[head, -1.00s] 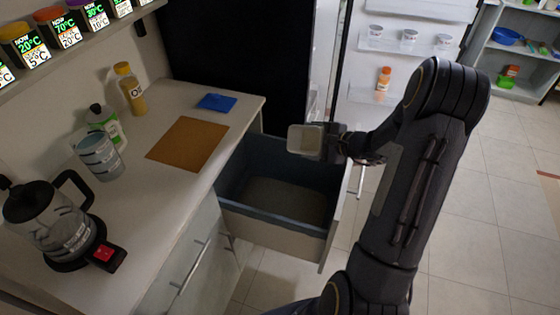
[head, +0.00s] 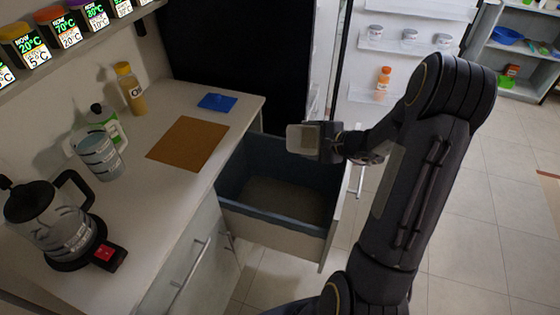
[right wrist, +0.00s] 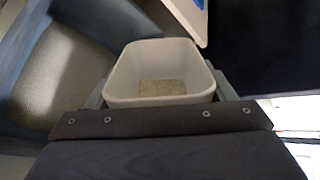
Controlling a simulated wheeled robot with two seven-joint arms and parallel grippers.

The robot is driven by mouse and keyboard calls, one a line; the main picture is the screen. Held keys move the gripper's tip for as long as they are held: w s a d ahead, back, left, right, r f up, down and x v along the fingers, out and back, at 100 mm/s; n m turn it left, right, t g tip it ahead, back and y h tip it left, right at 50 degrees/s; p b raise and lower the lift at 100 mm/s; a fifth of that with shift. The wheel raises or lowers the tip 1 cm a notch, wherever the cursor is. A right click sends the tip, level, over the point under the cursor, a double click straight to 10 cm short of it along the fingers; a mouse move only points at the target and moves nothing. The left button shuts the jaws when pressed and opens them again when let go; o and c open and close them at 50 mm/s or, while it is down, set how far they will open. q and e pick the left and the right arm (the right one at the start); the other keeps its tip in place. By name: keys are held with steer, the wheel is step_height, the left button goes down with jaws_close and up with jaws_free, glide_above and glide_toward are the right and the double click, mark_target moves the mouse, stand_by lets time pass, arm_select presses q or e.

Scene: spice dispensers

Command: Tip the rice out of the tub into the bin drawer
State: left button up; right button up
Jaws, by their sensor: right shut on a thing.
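The small white tub (head: 300,138) is held by my right gripper (head: 318,141) above the far right part of the open bin drawer (head: 268,217). In the head view the tub's side faces me and its inside is hidden. In the right wrist view the tub (right wrist: 124,75) sits between the two fingers, and pale rice (right wrist: 163,88) lies in its bottom. The drawer has a blue-grey liner with a bare-looking grey-brown floor; I see no rice there. The drawer also shows at the left of the right wrist view (right wrist: 72,75). My left gripper is out of view.
The counter at left holds a brown board (head: 188,143), a blue square (head: 217,102), a glass (head: 97,155), bottles and a coffee maker (head: 55,225). The open fridge door (head: 410,65) stands behind my right arm. Floor at right is clear.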

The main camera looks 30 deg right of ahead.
steer(key=shift+a+r+n+h, duration=0.3)
steer(key=shift+a, duration=0.1)
stand_by(0.4)
steer(key=shift+f+b, duration=0.1)
steer(key=shift+b, duration=0.3)
steer(key=shift+s+a+r+n+h+b, duration=0.15)
steer(key=shift+a+n+h+b, duration=0.3)
steer(key=shift+b, duration=0.6)
steer(key=shift+a+r+n+h+b, duration=0.15)
steer(key=shift+a+b, duration=0.45)
steer(key=shift+b, duration=0.4)
steer(key=shift+s+a+r+n+h+b, duration=0.15)
steer(key=shift+a+n+h+b, duration=0.4)
steer(key=shift+b, duration=1.35)
steer(key=shift+w+a+r+n+h+b, duration=0.15)
steer(key=shift+a+n+h+b, duration=0.35)
steer(key=shift+b, duration=1.4)
steer(key=shift+s+a+n+h+b, duration=0.15)
steer(key=shift+a+n+h+b, duration=0.2)
steer(key=shift+a+b, duration=0.7)
steer(key=shift+a+n+h+b, duration=0.2)
steer(key=shift+n+h+b, duration=0.35)
steer(key=shift+b, duration=0.65)
